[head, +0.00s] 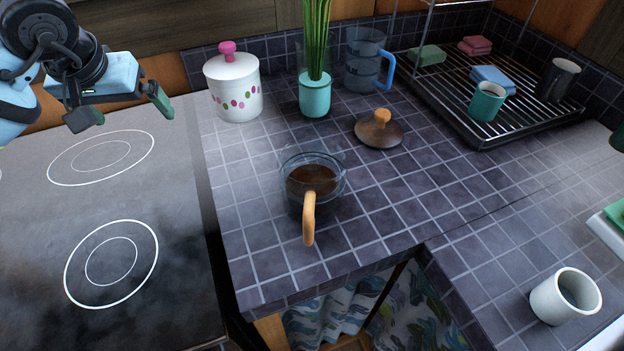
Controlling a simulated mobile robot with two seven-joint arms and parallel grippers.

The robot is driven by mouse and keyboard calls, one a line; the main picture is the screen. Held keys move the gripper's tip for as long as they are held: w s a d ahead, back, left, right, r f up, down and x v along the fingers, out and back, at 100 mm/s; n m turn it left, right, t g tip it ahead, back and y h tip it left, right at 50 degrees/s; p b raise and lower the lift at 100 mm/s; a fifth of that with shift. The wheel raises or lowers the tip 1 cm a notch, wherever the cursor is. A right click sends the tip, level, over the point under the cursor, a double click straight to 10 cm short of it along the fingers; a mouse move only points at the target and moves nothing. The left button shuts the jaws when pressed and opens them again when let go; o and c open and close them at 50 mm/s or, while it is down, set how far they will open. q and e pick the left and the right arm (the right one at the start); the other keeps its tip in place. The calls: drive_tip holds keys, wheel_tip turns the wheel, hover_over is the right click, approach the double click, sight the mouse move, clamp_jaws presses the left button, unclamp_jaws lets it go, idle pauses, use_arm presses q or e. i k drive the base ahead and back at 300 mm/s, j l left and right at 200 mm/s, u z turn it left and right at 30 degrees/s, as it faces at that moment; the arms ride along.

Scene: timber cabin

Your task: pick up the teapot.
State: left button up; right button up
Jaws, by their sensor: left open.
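A glass teapot (313,179) with dark liquid inside and an orange-tan handle stands on the tiled counter. Its handle points toward the front edge. A dark lid with an orange knob (379,131) lies on the tiles behind it to the right. My left gripper (125,113) is open and empty above the back of the stove, well left of the teapot and not touching it. My right gripper is not in view.
A white canister (233,85), a plant in a teal pot (315,95) and a glass jug (364,62) stand behind the teapot. A dish rack (480,132) holds cups and sponges. A white cup (565,297) is at right front. The stove (100,200) is clear.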

sight(313, 170)
drive_tip(key=k, duration=1)
